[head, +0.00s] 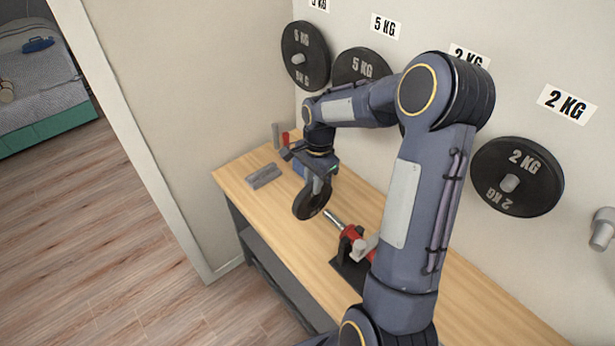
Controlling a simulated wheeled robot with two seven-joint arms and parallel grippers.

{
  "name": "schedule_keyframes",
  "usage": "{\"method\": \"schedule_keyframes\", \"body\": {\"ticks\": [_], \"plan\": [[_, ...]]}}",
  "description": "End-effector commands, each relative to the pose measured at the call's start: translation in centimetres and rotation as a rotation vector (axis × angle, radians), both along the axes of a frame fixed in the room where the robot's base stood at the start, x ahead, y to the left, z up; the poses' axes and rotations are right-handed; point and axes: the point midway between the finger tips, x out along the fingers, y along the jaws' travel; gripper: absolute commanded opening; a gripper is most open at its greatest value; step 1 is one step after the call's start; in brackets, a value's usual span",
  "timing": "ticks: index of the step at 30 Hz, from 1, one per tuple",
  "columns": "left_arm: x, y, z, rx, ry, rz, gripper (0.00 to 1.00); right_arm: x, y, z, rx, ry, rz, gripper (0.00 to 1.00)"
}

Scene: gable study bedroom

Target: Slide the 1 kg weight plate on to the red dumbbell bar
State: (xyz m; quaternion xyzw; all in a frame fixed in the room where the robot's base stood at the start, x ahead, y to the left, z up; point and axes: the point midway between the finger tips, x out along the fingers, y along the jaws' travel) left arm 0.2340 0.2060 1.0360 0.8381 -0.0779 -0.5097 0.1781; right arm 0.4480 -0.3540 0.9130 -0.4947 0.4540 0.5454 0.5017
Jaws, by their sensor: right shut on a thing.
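My right gripper (322,186) reaches over the wooden bench and is shut on a small black weight plate (307,203). The plate hangs below the gripper, upright on its edge; I cannot read its marking. The red dumbbell bar (352,234) lies on a black stand (347,270), with its bare silver end (332,217) pointing toward the plate. The plate looks close to this end, and I cannot tell whether they touch. My right arm hides the bar's other end. My left gripper is not in view.
A grey block (264,176) lies at the bench's far left, near a red and grey item (284,138). An empty peg (602,230) shows at right.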

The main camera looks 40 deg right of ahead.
Motion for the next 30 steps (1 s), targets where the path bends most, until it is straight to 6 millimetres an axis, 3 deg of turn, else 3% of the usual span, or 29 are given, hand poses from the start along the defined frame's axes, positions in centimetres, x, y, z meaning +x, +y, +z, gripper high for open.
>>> {"method": "schedule_keyframes", "body": {"ticks": [10,30], "plan": [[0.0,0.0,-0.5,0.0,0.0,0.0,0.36,-2.5,-0.2,0.0,-0.001,-0.001,0.0,0.0],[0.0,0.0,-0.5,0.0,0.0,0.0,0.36,-2.7,-0.2,0.1,-0.001,-0.001,0.001,0.0]]}}
